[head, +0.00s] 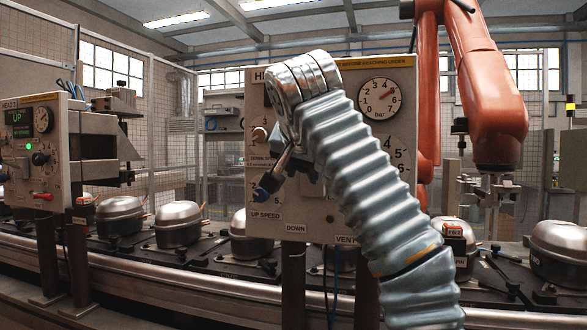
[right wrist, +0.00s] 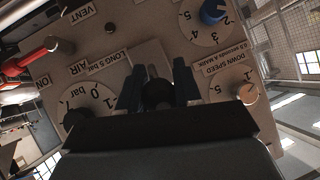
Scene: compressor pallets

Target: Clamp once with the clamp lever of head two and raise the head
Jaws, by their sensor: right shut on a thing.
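The panel of head two (head: 345,233) stands in the middle of the head view, partly hidden behind my right arm. My right gripper (head: 296,160) is at the panel, between the speed knobs and the pressure gauge (head: 380,98), and mostly hidden by the arm. In the right wrist view, the right gripper (right wrist: 158,88) has its two dark fingers closed on the dark clamp lever (right wrist: 157,94), beside the "LONG 5 bar" label. The lever's exact angle is hard to tell. The gauge needle points near 4 in the head view. My left gripper is out of view.
A blue up-speed knob (right wrist: 213,12), a pale down-speed knob (right wrist: 248,92) and a red air handle (right wrist: 28,62) sit close around the gripper. Compressors on pallets (head: 180,225) line the conveyor; an orange robot (head: 485,90) stands right.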

